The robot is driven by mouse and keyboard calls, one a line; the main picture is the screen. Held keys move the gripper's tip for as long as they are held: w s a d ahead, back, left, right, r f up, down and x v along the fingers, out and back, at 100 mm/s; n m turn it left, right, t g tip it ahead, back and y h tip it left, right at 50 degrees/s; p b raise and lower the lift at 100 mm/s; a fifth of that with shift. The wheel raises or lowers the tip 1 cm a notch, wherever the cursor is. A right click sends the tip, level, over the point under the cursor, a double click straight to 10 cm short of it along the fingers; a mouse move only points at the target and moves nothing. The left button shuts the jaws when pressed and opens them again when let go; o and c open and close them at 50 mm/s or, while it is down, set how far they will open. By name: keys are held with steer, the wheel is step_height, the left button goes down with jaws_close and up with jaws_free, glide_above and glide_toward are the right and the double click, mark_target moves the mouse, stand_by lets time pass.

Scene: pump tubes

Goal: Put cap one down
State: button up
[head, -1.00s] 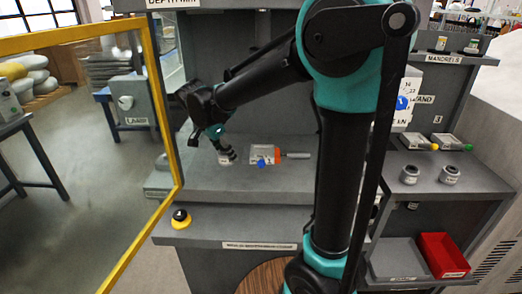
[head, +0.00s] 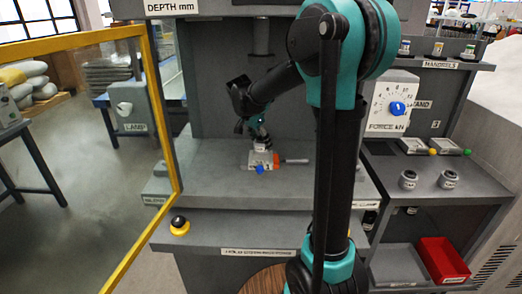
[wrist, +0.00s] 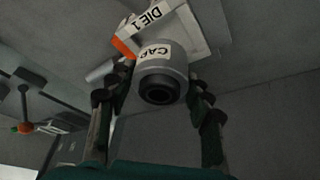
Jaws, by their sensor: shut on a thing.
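My gripper (head: 259,137) is over the grey press bed, right above the die 1 block (head: 259,159). In the wrist view my gripper's fingers (wrist: 160,92) stand either side of a grey cylindrical cap (wrist: 163,68) with a white "CAP" label and a dark bore. Its number is not readable. The die 1 block (wrist: 198,38), with its "DIE 1" label, lies right behind the cap. Whether the cap touches the die, I cannot tell. In the head view the cap is small and partly hidden by the fingers.
An orange piece with a grey rod (head: 290,161) sticks out right of the die, and a blue knob (head: 260,169) sits at its front. The press ram (head: 261,38) hangs above. Two grey cylinders (head: 408,180) (head: 448,180) and a red bin (head: 443,260) are at right.

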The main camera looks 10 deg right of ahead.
mark_target(261, 149)
steer(key=shift+a+f, duration=0.1)
steer(key=shift+f, duration=1.6)
steer(key=shift+f, duration=0.15)
steer(key=o, duration=1.5)
steer(key=shift+o, duration=0.2)
steer(key=v, duration=1.2)
steer(key=shift+s, duration=0.1)
